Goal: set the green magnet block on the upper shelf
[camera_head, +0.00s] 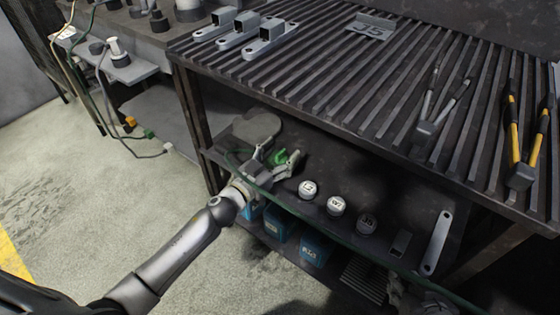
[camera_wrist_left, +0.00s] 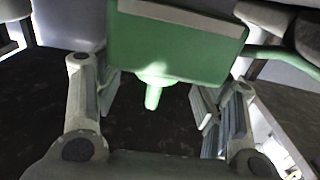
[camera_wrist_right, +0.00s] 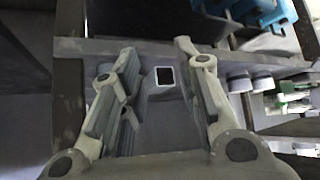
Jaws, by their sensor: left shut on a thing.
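The green magnet block (camera_head: 280,157) is in my left gripper (camera_head: 276,161), by the left end of the shelf under the slatted bench top. In the left wrist view the block (camera_wrist_left: 180,48) fills the top, with a green knob below it between the fingers. My left gripper is shut on it; the exact contact is partly hidden. I cannot tell whether the block touches the shelf (camera_head: 330,172). My right gripper (camera_wrist_right: 158,60) has its fingers spread, with a square-tube bracket (camera_wrist_right: 163,84) beyond them; no grip on it shows.
The shelf carries white-capped round pieces (camera_head: 336,206) and a flat bar (camera_head: 436,243). Blue bins (camera_head: 315,248) stand below. The slatted top (camera_head: 330,75) overhangs, with brackets (camera_head: 264,40) and yellow-handled tools (camera_head: 523,145). The shelf behind the round pieces looks clear.

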